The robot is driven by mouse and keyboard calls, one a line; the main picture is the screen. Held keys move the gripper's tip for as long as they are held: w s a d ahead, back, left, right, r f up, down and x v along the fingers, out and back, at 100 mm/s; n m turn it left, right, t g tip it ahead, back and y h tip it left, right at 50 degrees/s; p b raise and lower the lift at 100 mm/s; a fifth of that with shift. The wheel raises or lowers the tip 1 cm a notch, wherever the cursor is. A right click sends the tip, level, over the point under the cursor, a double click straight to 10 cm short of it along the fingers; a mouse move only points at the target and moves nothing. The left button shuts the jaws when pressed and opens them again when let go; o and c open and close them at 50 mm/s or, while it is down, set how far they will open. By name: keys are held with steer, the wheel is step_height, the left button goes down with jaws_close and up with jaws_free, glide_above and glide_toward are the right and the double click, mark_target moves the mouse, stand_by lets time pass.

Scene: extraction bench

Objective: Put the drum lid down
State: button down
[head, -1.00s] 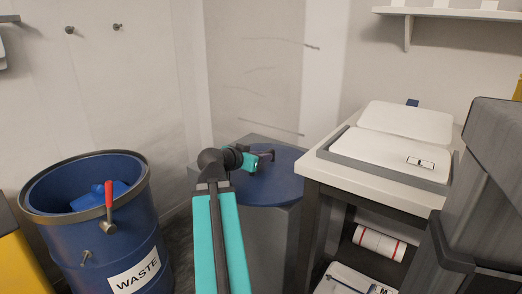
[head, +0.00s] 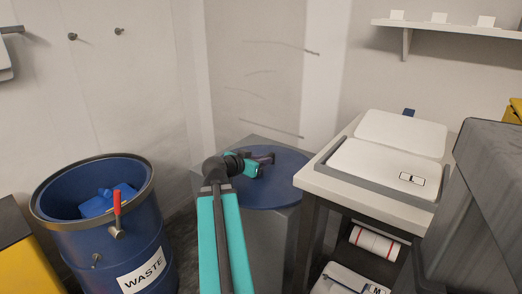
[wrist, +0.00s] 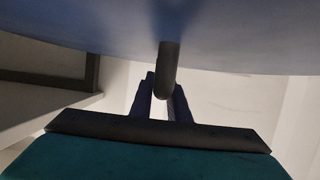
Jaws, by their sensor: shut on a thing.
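The drum lid (head: 284,186) is a flat blue disc over a grey block (head: 262,222) in the corner. My gripper (head: 266,158) is at the lid's upper side and is shut on its dark handle. In the wrist view the handle (wrist: 168,72) stands between my fingers (wrist: 162,104), and the lid's blue face (wrist: 80,28) fills the top. Whether the lid rests on the block or hangs just above it, I cannot tell. The blue waste drum (head: 118,235) stands open at the left, with a metal rim and a red-handled clamp (head: 117,205).
Something blue (head: 105,202) lies inside the drum. A bench (head: 330,180) with a white-lidded box (head: 385,170) stands close to the right of the block. A dark grey bulk (head: 480,210) fills the right edge. Yellow cabinet (head: 35,262) at lower left.

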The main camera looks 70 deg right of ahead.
mark_target(260, 153)
steer(key=p, duration=0.6)
steer(key=shift+w+d+r+p, duration=0.1)
steer(key=shift+w+d+p, duration=0.05)
steer(key=shift+d+p, duration=0.2)
steer(key=shift+w+d+f, duration=0.1)
steer(key=shift+d+f, duration=0.1)
steer(key=shift+w+d+f+b, duration=0.2)
steer(key=shift+w+d, duration=0.65)
steer(key=shift+d, duration=1.15)
steer(key=shift+w+d+f+b, duration=0.15)
steer(key=shift+w+d, duration=0.7)
steer(key=shift+d, duration=1.1)
steer(key=shift+w+d+f+b, duration=0.1)
steer(key=shift+w+d+f, duration=0.15)
steer(key=shift+w+d, duration=1.2)
steer(key=shift+s+d+f, duration=0.1)
steer(key=shift+s+d, duration=0.4)
steer(key=shift+s, duration=0.1)
steer(key=shift+f, duration=1.65)
steer(key=shift+f+b, duration=0.1)
steer(key=shift+b, duration=0.3)
steer(key=c, duration=1.7)
jaws_free()
steer(key=p+v, duration=0.1)
steer(key=v, duration=1.1)
